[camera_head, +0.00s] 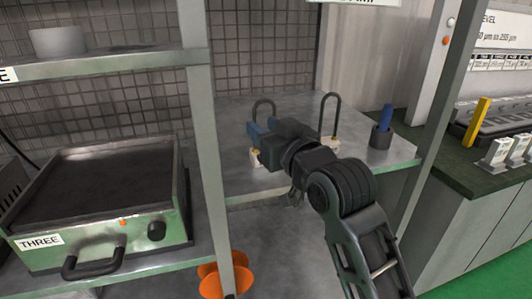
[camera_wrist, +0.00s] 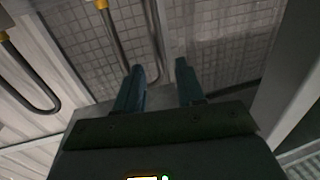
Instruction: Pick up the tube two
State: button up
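Two dark U-shaped tubes stand on the shelf in the head view, a left tube (camera_head: 264,101) and a right tube (camera_head: 331,95). Pale bases show at their feet; no label tells which is tube two. My gripper (camera_head: 253,137) is at the left tube and hides its lower part. In the wrist view, my gripper (camera_wrist: 160,75) is open, its two blue-green fingers apart. A yellow-ended tube (camera_wrist: 114,38) passes by the left finger, its bend near the fingertips; I cannot tell whether it lies between them. Another tube (camera_wrist: 30,98) is at the left, clear of the fingers.
A blue rod (camera_head: 386,118) stands in a dark cup (camera_head: 380,138) on the shelf's right. A heater box marked THREE (camera_head: 100,235) is at left. Metal posts (camera_head: 205,125) frame the rack. An orange object (camera_head: 222,277) is below. A green-topped counter (camera_head: 465,165) is at right.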

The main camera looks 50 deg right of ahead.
jog(key=p+x, duration=0.1)
jog(key=x, duration=0.6)
jog(key=shift+w+d, duration=0.1)
jog(key=shift+d, duration=0.05)
jog(key=shift+c, duration=0.2)
grip_shut()
dwell(1.0)
